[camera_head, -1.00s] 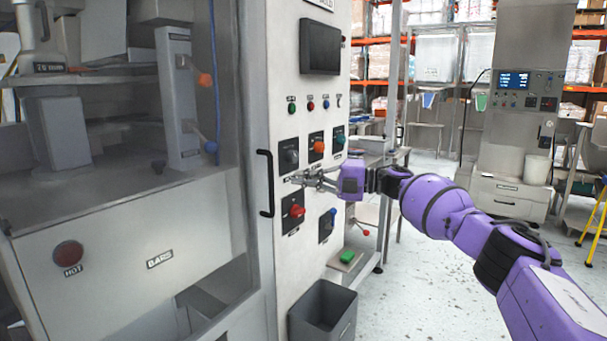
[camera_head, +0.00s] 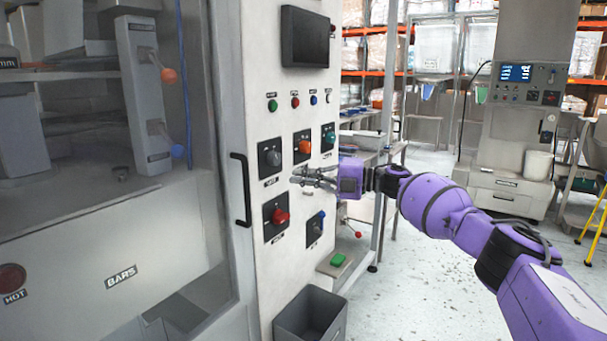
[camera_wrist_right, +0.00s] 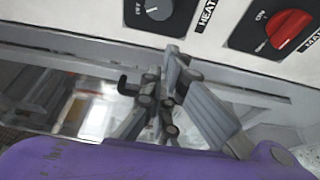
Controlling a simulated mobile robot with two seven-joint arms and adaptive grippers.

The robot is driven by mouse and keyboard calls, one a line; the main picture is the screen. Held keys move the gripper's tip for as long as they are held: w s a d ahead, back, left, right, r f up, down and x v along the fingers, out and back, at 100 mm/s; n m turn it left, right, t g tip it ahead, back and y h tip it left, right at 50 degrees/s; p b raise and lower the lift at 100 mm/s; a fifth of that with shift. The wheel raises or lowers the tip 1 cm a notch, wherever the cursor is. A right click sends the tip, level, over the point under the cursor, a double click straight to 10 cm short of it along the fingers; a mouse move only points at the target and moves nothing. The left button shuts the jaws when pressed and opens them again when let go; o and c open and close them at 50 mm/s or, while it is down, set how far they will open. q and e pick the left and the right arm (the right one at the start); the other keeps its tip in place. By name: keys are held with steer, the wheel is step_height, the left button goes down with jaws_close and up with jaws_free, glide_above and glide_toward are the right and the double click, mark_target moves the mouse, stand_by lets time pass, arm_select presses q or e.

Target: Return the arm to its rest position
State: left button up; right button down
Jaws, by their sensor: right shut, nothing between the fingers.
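My purple right arm (camera_head: 440,205) reaches in from the right toward the white control panel (camera_head: 268,110). My right gripper (camera_head: 298,176) is shut and empty in front of the panel, between the upper row of knobs and the red switch (camera_head: 277,216). In the right wrist view the closed grey fingers (camera_wrist_right: 168,85) show at the middle, with a grey knob (camera_wrist_right: 158,8) and the red switch (camera_wrist_right: 290,27) above them. I cannot tell whether the fingertips touch the panel. My left gripper is in neither view.
A black door handle (camera_head: 241,189) sits just left of the panel's knobs. A grey bin (camera_head: 312,315) stands on the floor below. Behind my arm are a metal bench and post (camera_head: 385,150). Open floor (camera_head: 430,300) lies below and right of the bench.

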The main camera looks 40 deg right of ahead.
steer(key=shift+w+d, duration=0.15)
steer(key=shift+d, duration=0.15)
